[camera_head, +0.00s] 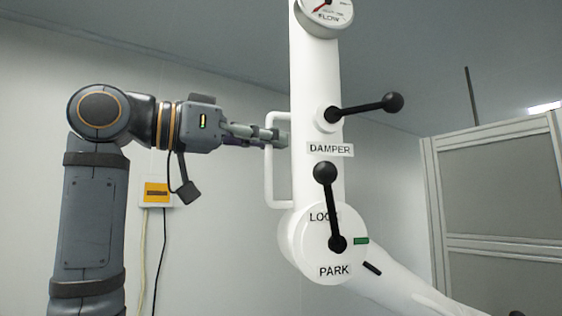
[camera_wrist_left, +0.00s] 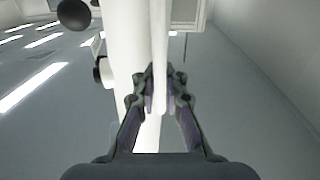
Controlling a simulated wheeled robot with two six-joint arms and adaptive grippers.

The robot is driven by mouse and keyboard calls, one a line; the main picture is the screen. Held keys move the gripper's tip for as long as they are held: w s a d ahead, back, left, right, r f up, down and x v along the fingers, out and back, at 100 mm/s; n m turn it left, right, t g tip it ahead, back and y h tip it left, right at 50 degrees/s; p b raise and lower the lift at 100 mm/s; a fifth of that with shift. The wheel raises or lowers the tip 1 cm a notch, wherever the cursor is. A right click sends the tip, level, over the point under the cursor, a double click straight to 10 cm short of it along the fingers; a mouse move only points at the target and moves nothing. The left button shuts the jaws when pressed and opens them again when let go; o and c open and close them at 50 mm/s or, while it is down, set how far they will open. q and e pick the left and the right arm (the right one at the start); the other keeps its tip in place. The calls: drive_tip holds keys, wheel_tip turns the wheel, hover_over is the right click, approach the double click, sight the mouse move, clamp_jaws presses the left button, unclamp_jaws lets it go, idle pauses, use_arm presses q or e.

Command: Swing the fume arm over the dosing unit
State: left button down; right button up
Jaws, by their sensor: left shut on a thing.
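The white fume arm (camera_head: 317,95) stands as an upright tube with a round joint hub (camera_head: 300,245) at its lower end. A white D-shaped handle (camera_head: 269,178) sticks out from its left side. My left gripper (camera_head: 281,138) is shut on the upper part of this handle. In the left wrist view the handle (camera_wrist_left: 158,45) passes between the closed fingers (camera_wrist_left: 159,92). A black lever with a ball knob (camera_head: 325,172) on the hub points up past the LOCK label; PARK is lettered below. I cannot identify the dosing unit. My right gripper is not in view.
A black damper lever (camera_head: 365,107) sticks out right from the tube, below a round flow gauge (camera_head: 325,10). A green mark (camera_head: 361,240) and a black mark (camera_head: 372,268) sit by the hub. Grey framed panels (camera_head: 500,190) stand at right. A yellow-labelled wall box (camera_head: 156,192) is behind.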

use_arm(q)
drive_tip(key=shift+n+t+y, duration=0.3)
drive_tip(key=shift+t, duration=0.1)
drive_tip(key=shift+s+a+f+b, duration=0.15)
drive_tip(key=shift+s+b, duration=0.3)
drive_tip(key=shift+s, duration=0.65)
drive_tip(key=shift+s+a+f+b, duration=0.1)
drive_tip(key=shift+s+a+b, duration=0.25)
drive_tip(key=shift+s, duration=0.75)
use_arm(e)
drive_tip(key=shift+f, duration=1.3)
use_arm(q)
drive_tip(key=shift+d, duration=0.1)
drive_tip(key=c, duration=1.7)
unclamp_jaws()
drive_tip(key=shift+s+r, duration=0.1)
drive_tip(key=shift+s, duration=0.05)
drive_tip(key=v, duration=1.2)
drive_tip(key=shift+s+a, duration=0.2)
drive_tip(key=shift+s, duration=0.05)
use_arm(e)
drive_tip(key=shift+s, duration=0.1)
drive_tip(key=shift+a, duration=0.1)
